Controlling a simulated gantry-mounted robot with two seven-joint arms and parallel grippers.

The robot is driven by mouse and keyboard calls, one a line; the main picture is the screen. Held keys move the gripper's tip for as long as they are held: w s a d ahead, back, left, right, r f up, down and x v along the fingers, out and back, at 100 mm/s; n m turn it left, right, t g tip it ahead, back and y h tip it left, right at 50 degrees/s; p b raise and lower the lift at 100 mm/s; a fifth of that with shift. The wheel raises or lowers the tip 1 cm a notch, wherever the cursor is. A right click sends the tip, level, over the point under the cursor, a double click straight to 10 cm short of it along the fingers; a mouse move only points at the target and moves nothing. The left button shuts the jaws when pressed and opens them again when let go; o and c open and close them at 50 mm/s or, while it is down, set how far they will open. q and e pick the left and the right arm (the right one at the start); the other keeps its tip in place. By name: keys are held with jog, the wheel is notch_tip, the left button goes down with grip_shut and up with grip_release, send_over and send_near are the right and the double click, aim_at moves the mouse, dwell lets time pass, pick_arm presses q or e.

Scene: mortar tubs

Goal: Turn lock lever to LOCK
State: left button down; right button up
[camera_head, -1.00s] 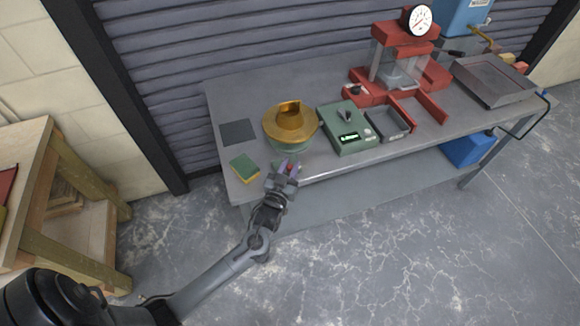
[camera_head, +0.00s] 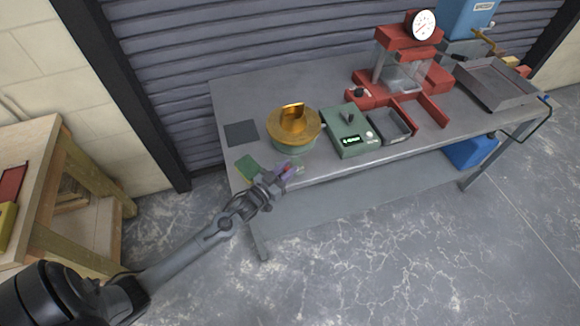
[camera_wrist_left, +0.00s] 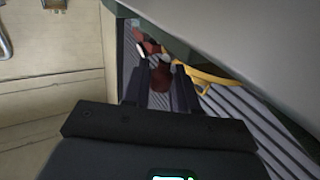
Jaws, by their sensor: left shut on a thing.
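A round machine with a brass-coloured top (camera_head: 293,128) and a pale green base (camera_head: 292,149) stands near the front edge of the bench. My left gripper (camera_head: 286,171) is at the front of this base. In the left wrist view, my left gripper (camera_wrist_left: 159,78) is shut on a dark red knob (camera_wrist_left: 162,74), which looks like the lock lever's handle. The fingers hide most of the lever, and I cannot read any LOCK marking or tell the lever's angle. My right gripper is not in view.
A green sponge (camera_head: 246,166) lies left of the gripper, and a dark square mat (camera_head: 241,133) behind it. A green box with a display (camera_head: 348,131), a grey tray (camera_head: 388,126) and a red press (camera_head: 403,70) stand to the right.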

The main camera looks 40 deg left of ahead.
pick_arm(q)
jog(key=shift+s+a+r+m+h, duration=0.15)
jog(key=shift+m+h, duration=0.25)
jog(key=shift+h, duration=0.25)
jog(key=shift+a+f+m+h, duration=0.15)
jog(key=shift+m+h, duration=0.25)
jog(key=shift+h, duration=0.25)
jog(key=shift+r, duration=0.1)
jog(key=c, duration=1)
grip_release()
jog(key=shift+c, duration=0.2)
jog(key=shift+s, duration=0.1)
jog(key=s+a+p, duration=0.1)
jog(key=s, duration=0.9)
jog(key=shift+s+a, duration=0.3)
jog(key=shift+a, duration=0.1)
